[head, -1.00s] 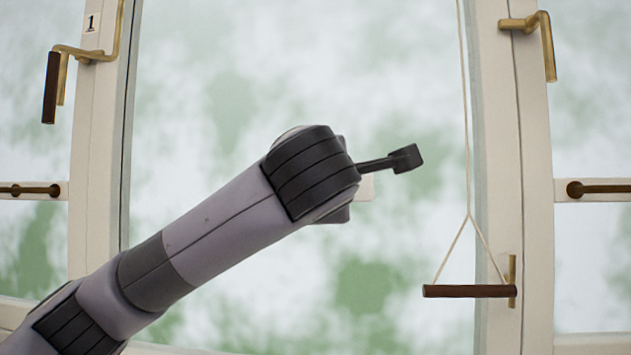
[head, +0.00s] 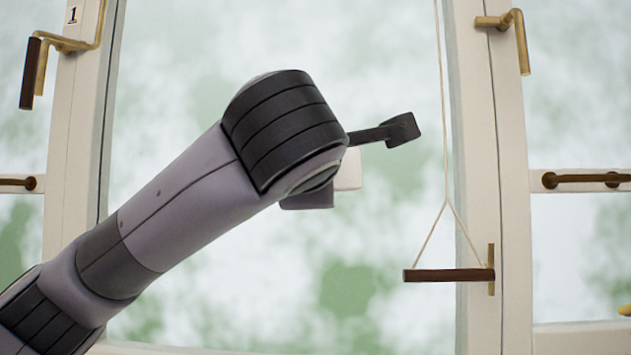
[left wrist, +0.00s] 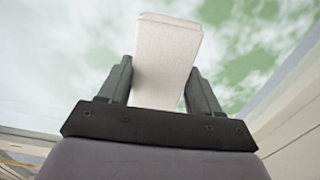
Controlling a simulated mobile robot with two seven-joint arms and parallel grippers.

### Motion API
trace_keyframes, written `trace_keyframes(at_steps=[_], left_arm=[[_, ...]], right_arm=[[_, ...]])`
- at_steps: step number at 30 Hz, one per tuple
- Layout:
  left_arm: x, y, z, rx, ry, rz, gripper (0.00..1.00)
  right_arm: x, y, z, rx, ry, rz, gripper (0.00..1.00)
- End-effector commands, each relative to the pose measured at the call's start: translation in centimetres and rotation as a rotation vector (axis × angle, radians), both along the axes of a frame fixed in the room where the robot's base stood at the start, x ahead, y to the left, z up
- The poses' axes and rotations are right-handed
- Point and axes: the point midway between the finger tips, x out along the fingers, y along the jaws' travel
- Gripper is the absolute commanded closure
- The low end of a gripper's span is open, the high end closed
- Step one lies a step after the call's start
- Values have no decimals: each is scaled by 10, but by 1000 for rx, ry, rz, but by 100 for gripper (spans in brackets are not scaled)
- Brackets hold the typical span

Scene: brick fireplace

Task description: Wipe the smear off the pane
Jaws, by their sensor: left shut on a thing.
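The window pane (head: 400,240) fills the middle of the head view, with blurred white and green patches in it. I cannot tell a smear from these patches. My left gripper (left wrist: 158,78) is shut on a pale, off-white block (left wrist: 168,40), with one dark finger on each side of it. In the head view only a small part of the block (head: 348,169) shows past my wrist, in front of the pane. I cannot tell whether it touches the glass. My right gripper is not in view.
A wooden bar (head: 430,275) hangs on a cord before the right side of the frame (head: 478,150). Brass handles stick out at upper left (head: 35,70) and upper right (head: 522,40).

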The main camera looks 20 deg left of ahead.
Motion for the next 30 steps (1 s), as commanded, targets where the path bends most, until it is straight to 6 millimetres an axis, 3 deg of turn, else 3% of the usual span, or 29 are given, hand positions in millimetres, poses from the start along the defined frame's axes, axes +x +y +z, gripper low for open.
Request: trace_keyframes(at_steps=[14,24,30], left_arm=[[-7,-2,0,-1,-1,-1,61],[-32,-10,-1,0,-3,-1,61],[-34,-11,0,0,0,0,61]], right_arm=[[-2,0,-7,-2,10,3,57],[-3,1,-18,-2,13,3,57],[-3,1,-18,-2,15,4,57]])
